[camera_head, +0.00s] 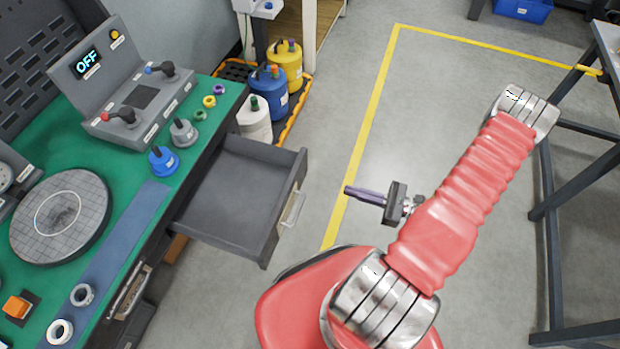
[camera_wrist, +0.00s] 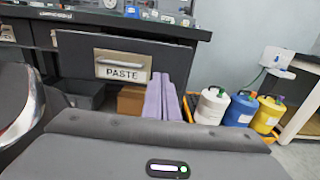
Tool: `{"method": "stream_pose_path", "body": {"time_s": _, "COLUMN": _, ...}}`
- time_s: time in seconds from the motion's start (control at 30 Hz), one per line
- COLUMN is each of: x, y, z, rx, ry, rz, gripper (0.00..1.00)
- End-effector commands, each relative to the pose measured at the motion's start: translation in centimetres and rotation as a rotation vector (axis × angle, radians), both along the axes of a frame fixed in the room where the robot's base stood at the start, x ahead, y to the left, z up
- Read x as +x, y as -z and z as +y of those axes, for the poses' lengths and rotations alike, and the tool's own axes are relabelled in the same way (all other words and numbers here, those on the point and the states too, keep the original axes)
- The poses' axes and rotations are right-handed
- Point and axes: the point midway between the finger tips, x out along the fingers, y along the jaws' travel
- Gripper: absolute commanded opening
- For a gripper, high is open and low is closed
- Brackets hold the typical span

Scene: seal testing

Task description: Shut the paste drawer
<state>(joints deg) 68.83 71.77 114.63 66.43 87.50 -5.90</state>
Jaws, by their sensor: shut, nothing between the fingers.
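The paste drawer (camera_head: 240,200) is pulled out from the green-topped bench in the head view, and its grey inside looks empty. Its pale handle (camera_head: 293,208) is on the front panel. In the wrist view the drawer front (camera_wrist: 100,60) faces me, with a PASTE label (camera_wrist: 122,66) and the handle (camera_wrist: 120,55). My gripper (camera_head: 348,190) is shut and empty, to the right of the drawer front and apart from it, its purple fingers pointing left. The fingers (camera_wrist: 162,98) also show in the wrist view, to the right of the label.
The bench top (camera_head: 130,190) holds a round plate, a control box reading OFF (camera_head: 88,62) and small fittings. White, blue and yellow containers (camera_head: 287,70) stand behind the drawer. A dark-legged table (camera_head: 560,200) is at the right. Grey floor lies between.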

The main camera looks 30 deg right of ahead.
Motion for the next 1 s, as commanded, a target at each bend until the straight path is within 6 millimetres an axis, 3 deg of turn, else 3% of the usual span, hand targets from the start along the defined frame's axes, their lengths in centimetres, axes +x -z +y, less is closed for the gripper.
{"method": "stream_pose_path", "body": {"time_s": 0.37, "x": 0.8, "y": 0.0, "z": 0.9, "rx": 0.000, "ry": -0.004, "rz": 0.001, "gripper": 0.00}}
{"method": "stream_pose_path", "body": {"time_s": 1.0, "x": 6.0, "y": 0.0, "z": 6.2, "rx": 0.000, "ry": -0.005, "rz": 0.001, "gripper": 0.00}}
